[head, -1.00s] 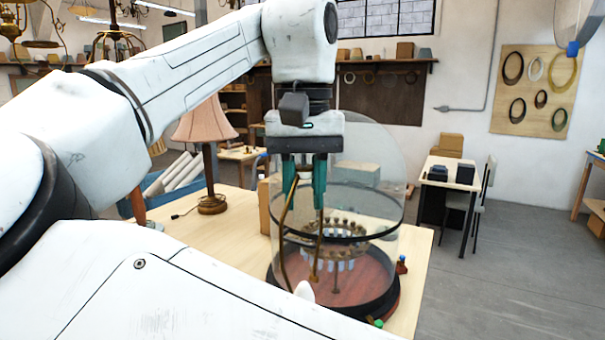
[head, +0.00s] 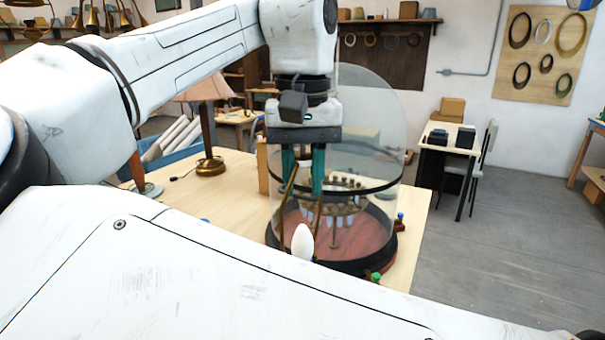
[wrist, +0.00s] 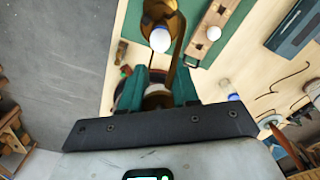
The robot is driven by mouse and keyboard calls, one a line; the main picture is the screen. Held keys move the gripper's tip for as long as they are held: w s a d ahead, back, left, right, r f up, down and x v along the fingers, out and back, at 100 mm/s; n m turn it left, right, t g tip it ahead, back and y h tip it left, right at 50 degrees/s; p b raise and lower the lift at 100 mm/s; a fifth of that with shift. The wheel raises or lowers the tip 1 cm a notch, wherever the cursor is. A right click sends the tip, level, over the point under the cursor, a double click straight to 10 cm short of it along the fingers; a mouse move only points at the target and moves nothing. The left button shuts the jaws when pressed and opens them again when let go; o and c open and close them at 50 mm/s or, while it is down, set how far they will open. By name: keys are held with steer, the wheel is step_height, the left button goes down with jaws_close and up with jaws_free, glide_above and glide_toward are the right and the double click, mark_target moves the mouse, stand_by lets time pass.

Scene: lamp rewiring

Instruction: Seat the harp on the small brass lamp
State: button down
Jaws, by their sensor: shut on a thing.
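The harp (head: 284,207) is a thin bent brass loop, held upright. My gripper (head: 303,190), with green fingers, is shut on it near its top. The small brass lamp shows in the wrist view as a round brass base (wrist: 156,12) on a green mat, with a white bulb (wrist: 160,40). The bulb tip (head: 302,242) shows in the head view; my white body hides the lamp below it. One brass strip of the harp (wrist: 179,50) runs down beside the bulb. I cannot tell whether the harp's lower ends touch the lamp.
A glass dome (head: 375,120) on a dark round base stands behind my gripper. A pink-shaded lamp (head: 203,88) stands at the left. Wires (wrist: 285,80) lie on the table.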

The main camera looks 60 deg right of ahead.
steer(key=shift+f+b, duration=0.95)
steer(key=shift+f, duration=1.1)
steer(key=shift+f+p, duration=0.1)
steer(key=shift+p, duration=0.3)
steer(key=c, duration=0.8)
jaws_free()
steer(key=shift+o, duration=0.2)
step_height(320, 180, up, 11)
steer(key=shift+f+b, duration=0.1)
steer(key=shift+b, duration=0.3)
